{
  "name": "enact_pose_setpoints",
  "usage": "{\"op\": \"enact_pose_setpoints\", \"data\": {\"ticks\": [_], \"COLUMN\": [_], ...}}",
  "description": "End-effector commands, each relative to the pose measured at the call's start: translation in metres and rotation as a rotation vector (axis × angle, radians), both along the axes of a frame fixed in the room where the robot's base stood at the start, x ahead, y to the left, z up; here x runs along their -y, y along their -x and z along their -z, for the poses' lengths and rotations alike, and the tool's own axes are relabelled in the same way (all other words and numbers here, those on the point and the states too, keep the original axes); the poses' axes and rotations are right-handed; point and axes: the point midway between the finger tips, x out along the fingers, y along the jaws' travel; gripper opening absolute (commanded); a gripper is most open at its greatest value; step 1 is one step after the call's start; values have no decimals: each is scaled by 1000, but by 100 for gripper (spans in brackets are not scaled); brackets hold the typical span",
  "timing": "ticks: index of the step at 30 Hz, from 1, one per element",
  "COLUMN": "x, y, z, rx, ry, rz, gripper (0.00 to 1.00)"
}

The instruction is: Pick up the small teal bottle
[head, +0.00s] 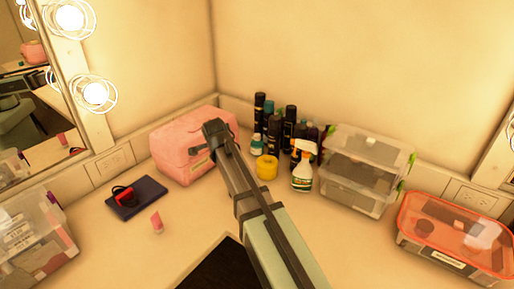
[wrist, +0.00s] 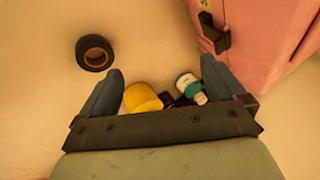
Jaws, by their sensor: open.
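The small teal bottle (head: 257,146) has a pale cap and stands at the front left of a bottle group, beside the pink bag. In the wrist view, a small teal and white bottle (wrist: 188,86) shows near the base of the right finger, beyond the gripper. My gripper (wrist: 161,70) is open, with nothing held between its fingers. In the head view, my gripper (head: 204,146) is above the counter in front of the pink bag, left of the teal bottle and apart from it.
The pink bag (head: 180,153) stands close to my gripper. A yellow roll (head: 266,168), spray bottle (head: 302,168) and several dark bottles (head: 274,135) crowd the right. A dark ring-shaped roll (wrist: 95,52) lies left in the wrist view. Clear boxes (head: 362,170) stand farther right.

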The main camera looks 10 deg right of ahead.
Motion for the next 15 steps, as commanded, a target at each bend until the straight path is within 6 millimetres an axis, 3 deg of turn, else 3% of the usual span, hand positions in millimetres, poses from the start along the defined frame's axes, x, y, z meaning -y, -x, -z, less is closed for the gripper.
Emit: {"op": "enact_pose_setpoints", "data": {"ticks": [1, 8, 15], "x": [11, 45, 87], "y": [-19, -75, -148], "z": [-2, -12, -29], "rx": [-9, -87, -227], "ry": [32, 151, 276], "rz": [3, -34, -103], "gripper": [97, 97, 97]}}
